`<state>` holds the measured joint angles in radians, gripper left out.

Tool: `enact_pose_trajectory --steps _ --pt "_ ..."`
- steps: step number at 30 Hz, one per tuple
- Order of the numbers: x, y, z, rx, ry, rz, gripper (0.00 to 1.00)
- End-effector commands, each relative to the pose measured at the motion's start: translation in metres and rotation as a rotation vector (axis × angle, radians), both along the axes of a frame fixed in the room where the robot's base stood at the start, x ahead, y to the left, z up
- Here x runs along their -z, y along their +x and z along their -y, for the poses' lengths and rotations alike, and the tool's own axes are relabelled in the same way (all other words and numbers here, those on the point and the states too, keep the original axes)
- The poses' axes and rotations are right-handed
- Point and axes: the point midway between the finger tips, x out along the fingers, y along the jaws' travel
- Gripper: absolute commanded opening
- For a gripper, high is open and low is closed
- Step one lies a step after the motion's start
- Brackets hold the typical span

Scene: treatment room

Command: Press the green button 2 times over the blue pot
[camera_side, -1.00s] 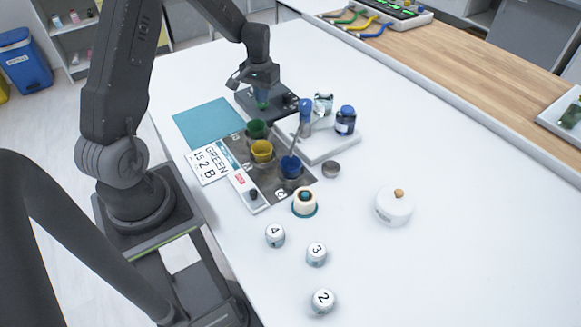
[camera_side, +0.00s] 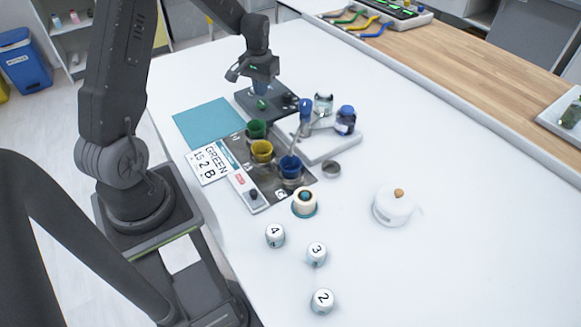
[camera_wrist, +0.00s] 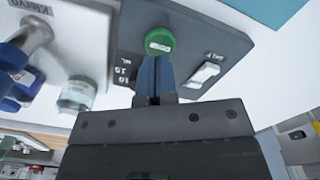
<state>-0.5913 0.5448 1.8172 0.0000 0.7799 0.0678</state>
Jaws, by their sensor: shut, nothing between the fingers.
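The green button (camera_side: 262,104) is on a dark grey box (camera_side: 245,98) at the far side of the table. In the wrist view the round green button (camera_wrist: 159,40) shows just beyond my fingertips, clear of them as far as I can tell. My gripper (camera_side: 260,91) is shut and empty, pointing down a little above the button. The blue pot (camera_side: 290,168) stands at the near right of a grey tray (camera_side: 247,178), with a thin rod reaching down to it. The pot's contents are too small to tell.
A green pot (camera_side: 256,129) and a yellow pot (camera_side: 262,150) share the tray. Numbered jars and a white lidded pot (camera_side: 393,206) stand nearer.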

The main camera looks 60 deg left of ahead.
Motion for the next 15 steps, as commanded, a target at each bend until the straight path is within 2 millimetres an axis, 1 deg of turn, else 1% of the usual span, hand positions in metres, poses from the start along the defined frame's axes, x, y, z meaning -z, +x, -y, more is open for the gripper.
enact_pose_trajectory --steps 3,15 --pt "-0.012 0.000 0.000 0.000 0.001 0.003 0.00" --pt "-0.049 0.000 0.000 0.000 0.001 0.003 0.00"
